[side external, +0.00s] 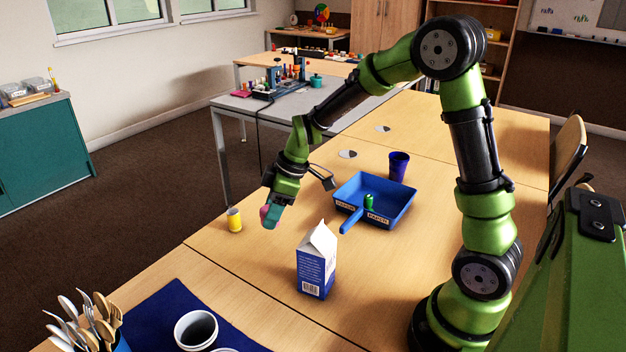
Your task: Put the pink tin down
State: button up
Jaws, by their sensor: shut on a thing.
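The pink tin (264,211) shows as a small patch of pink at my gripper (269,216), mostly hidden by the teal fingers. My gripper is shut on it, pointing down near the left edge of the wooden table (400,250). From this one view I cannot tell whether the tin touches the table or hangs above it. A yellow tin (234,220) with a pale top stands just left of my gripper. A blue pan with a handle (400,211) lies to the right and holds a green tin (368,202).
A blue-and-white carton (317,265) stands in front of my gripper, to the right. A blue mat (165,310), a white cup (195,329) and a cutlery holder (121,343) are at front left. Clear wood lies between carton and yellow tin.

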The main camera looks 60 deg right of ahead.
jog(key=s+d+f+m, duration=0.1)
jog(key=d, duration=0.3)
jog(key=s+d+f+m, duration=0.1)
jog(key=d, duration=0.4)
jog(key=s+d+f+m+h, duration=0.1)
jog(key=d, duration=0.3)
jog(key=shift+s+d+f+t, duration=0.1)
jog(key=shift+d+f+t, duration=0.2)
jog(key=shift+d+f, duration=0.1)
jog(key=w+d, duration=0.1)
jog(key=w, duration=0.4)
jog(key=w+d+f, duration=0.1)
jog(key=w+d, duration=0.1)
jog(key=w, duration=0.3)
jog(key=w+d, duration=0.2)
jog(key=w, duration=0.3)
jog(key=shift+d+f, duration=0.2)
jog(key=shift+f, duration=0.15)
jog(key=shift+w+f, duration=0.1)
jog(key=shift+f, duration=1.65)
jog(key=shift+f, duration=0.1)
jog(key=o, duration=1.1)
jog(key=shift+c, duration=0.2)
